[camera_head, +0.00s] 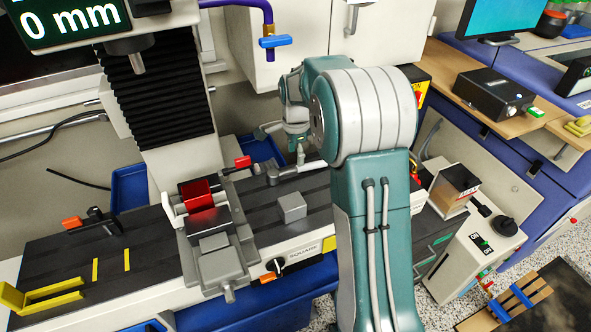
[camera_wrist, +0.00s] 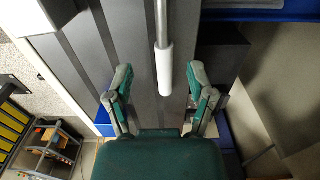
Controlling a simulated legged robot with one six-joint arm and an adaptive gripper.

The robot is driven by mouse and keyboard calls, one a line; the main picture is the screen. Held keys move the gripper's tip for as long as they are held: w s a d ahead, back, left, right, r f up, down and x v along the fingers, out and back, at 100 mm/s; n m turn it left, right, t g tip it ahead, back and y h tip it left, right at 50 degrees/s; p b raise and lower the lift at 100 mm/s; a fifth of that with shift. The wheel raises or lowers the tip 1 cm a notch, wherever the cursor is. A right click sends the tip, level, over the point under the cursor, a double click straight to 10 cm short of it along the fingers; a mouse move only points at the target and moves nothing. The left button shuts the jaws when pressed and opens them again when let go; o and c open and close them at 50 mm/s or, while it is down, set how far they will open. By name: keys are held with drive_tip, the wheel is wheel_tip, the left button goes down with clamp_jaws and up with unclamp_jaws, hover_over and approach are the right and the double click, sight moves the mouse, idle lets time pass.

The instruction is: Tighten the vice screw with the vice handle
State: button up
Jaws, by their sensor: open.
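The grey vice (camera_head: 219,266) stands on the dark machine table and has a red block (camera_head: 196,195) between its jaws. A short stub, which looks like the vice screw end (camera_head: 229,293), sticks out at its front. The vice handle (camera_head: 312,166) is right of the vice, over the back of the table. In the wrist view, its rod and white grip (camera_wrist: 166,75) lie between my spread fingers, with gaps on both sides. My gripper (camera_head: 284,142) is open above it and is partly hidden by my arm in the head view.
A loose grey block (camera_head: 292,207) sits on the table between the vice and my arm. Yellow angle pieces (camera_head: 40,298) are at the left end. Blue trays (camera_head: 262,150) lie behind the table.

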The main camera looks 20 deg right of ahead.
sight(296, 168)
drive_tip(key=f, duration=0.6)
drive_tip(key=shift+w+d+f, duration=0.1)
drive_tip(key=shift+w+d, duration=0.05)
drive_tip(key=shift+w, duration=0.1)
clamp_jaws()
